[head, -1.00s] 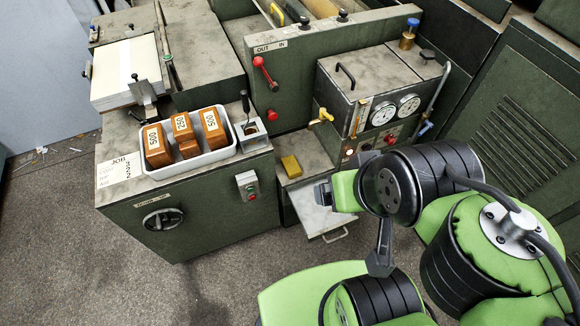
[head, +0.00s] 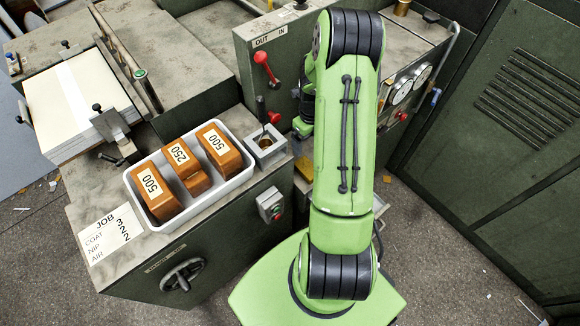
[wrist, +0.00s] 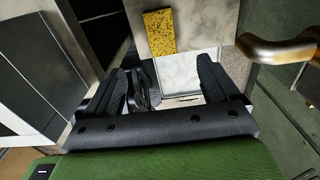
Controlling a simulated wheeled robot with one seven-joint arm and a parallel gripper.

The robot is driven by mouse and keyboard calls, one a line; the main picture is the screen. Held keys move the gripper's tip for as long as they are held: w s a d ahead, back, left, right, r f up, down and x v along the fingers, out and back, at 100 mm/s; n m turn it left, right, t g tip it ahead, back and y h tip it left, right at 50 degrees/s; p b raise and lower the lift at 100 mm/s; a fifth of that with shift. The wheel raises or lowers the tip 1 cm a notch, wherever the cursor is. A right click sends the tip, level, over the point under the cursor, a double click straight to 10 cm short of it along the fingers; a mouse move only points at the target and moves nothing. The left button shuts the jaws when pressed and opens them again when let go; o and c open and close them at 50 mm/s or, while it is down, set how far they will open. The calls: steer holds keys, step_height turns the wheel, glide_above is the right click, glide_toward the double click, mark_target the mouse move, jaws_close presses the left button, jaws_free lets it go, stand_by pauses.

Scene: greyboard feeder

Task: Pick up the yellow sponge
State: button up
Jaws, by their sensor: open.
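The yellow sponge (wrist: 159,31) is a speckled block on a grey ledge at the top of the wrist view. In the head view a small part of the sponge (head: 304,166) shows left of my arm, which covers the rest. My gripper (wrist: 167,68) is open and empty in the wrist view, its two dark fingers apart. The sponge lies beyond the fingertips and a little left of their midline. A pale marbled plate shows between the fingers. My arm hides the gripper's fingers in the head view.
A brass-coloured bar (wrist: 280,48) stands close right of the sponge in the wrist view. In the head view a white tray (head: 232,187) holds wooden blocks labelled 500 and 250. A red-knobbed lever (head: 261,58) is on the green panel behind.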

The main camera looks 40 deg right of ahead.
steer(key=b, duration=0.3)
glide_above(307, 167)
steer(key=f, duration=1)
steer(key=shift+s, duration=0.2)
step_height(307, 167, down, 5)
steer(key=shift+w+f+b, duration=0.1)
steer(key=shift+b, duration=0.75)
steer(key=c, duration=1.2)
step_height(307, 167, up, 10)
steer(key=p, duration=0.3)
